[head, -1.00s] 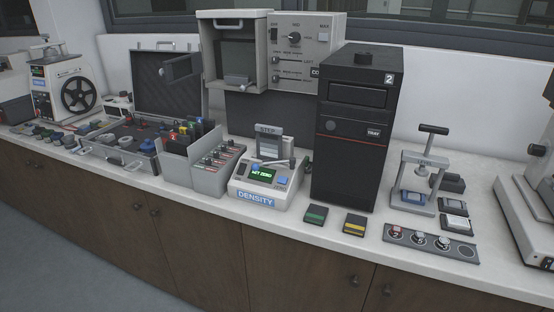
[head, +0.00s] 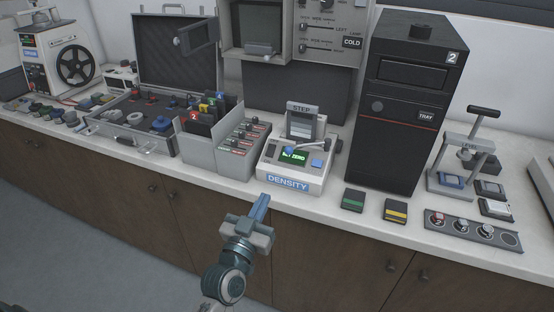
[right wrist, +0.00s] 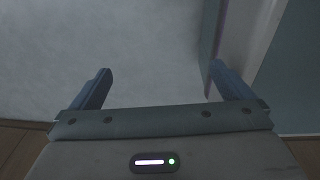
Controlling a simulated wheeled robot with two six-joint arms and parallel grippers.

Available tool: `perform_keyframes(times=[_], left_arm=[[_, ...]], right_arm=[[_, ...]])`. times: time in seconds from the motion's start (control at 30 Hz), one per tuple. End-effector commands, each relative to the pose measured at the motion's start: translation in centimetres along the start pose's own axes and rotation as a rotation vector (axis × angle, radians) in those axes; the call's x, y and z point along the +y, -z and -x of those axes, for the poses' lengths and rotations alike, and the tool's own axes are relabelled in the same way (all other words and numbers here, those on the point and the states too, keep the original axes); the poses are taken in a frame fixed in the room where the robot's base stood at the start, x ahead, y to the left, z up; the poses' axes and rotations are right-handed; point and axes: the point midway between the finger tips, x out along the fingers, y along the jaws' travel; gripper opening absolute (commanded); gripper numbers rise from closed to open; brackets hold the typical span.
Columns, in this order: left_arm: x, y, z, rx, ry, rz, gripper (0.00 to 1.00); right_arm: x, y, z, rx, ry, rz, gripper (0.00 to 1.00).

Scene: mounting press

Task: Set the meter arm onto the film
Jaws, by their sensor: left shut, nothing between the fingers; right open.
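The density meter (head: 292,172) stands on the counter, with a blue "DENSITY" label on its front and a small green-lit display. A dark meter arm (head: 312,146) with a blue knob at its left end lies across its top. Behind it stands a grey holder marked "STEP" (head: 301,108) with a striped grey film strip (head: 304,127). My left gripper (head: 260,203) is shut and empty, in front of and below the meter, apart from it. My right gripper (right wrist: 158,83) is open and empty in the right wrist view. Whether the arm touches the film cannot be told.
A tall black cabinet (head: 414,110) stands right of the meter. Green (head: 353,199) and yellow-striped (head: 396,210) blocks lie before it. A grey rack (head: 212,150) stands left, beside an open case (head: 118,122). A small press (head: 464,155) stands at right.

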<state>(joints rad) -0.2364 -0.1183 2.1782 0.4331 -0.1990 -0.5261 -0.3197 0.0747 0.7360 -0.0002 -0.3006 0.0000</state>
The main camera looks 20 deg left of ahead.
Motion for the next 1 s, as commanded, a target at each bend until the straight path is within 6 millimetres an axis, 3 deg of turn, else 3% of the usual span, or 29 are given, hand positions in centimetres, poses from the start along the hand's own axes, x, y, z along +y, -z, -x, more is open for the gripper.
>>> perform_keyframes(times=[0.17, 0.6, 0.8, 1.0], left_arm=[[0.0, 0.5, -2.5, 0.000, -0.001, -0.002, 0.00], [0.0, 0.3, -11.4, -0.002, -0.001, -0.001, 0.00], [0.0, 0.0, -13.3, -0.003, -0.001, 0.000, 0.00], [0.0, -0.1, -13.8, -0.003, 0.000, -0.001, 0.00]], right_arm=[[1.2, -0.9, 0.9, -0.005, -0.012, 0.003, 1.00], [1.0, -1.7, 4.5, -0.011, -0.006, 0.001, 1.00], [1.0, -2.0, 5.0, -0.017, -0.006, 0.001, 1.00], [0.9, -2.1, 5.0, -0.018, -0.005, 0.001, 1.00]])
